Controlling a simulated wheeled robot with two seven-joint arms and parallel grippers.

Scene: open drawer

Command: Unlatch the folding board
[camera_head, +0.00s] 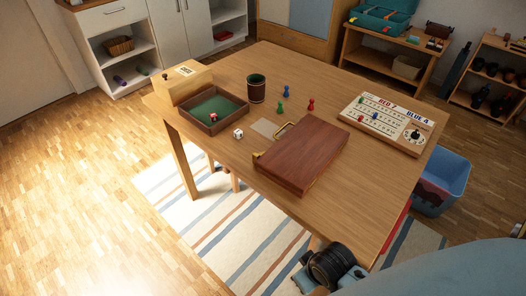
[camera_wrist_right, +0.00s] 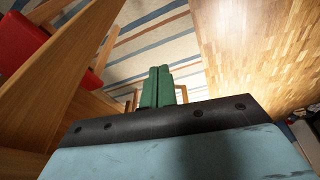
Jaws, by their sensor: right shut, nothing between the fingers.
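The folding board (camera_head: 302,153) is a closed reddish-brown wooden case lying flat on the table. A brass handle (camera_head: 284,129) shows at its far-left side, and a small brass fitting (camera_head: 258,154) sits at its left corner. Whether that fitting is the latch, I cannot tell. My right gripper (camera_wrist_right: 158,72) shows green fingers pressed together and empty in the right wrist view, over the rug beside the table. In the head view part of my right arm is at the table's near edge, clear of the case. My left gripper is not visible.
The table (camera_head: 230,72) carries a green-lined dice tray (camera_head: 245,110), a dark cup (camera_head: 256,88), small pawns (camera_head: 287,91), a wooden box (camera_head: 183,82) and a scoreboard (camera_head: 388,121). A blue bin (camera_head: 443,184) stands right of the table. The striped rug (camera_head: 222,235) lies below.

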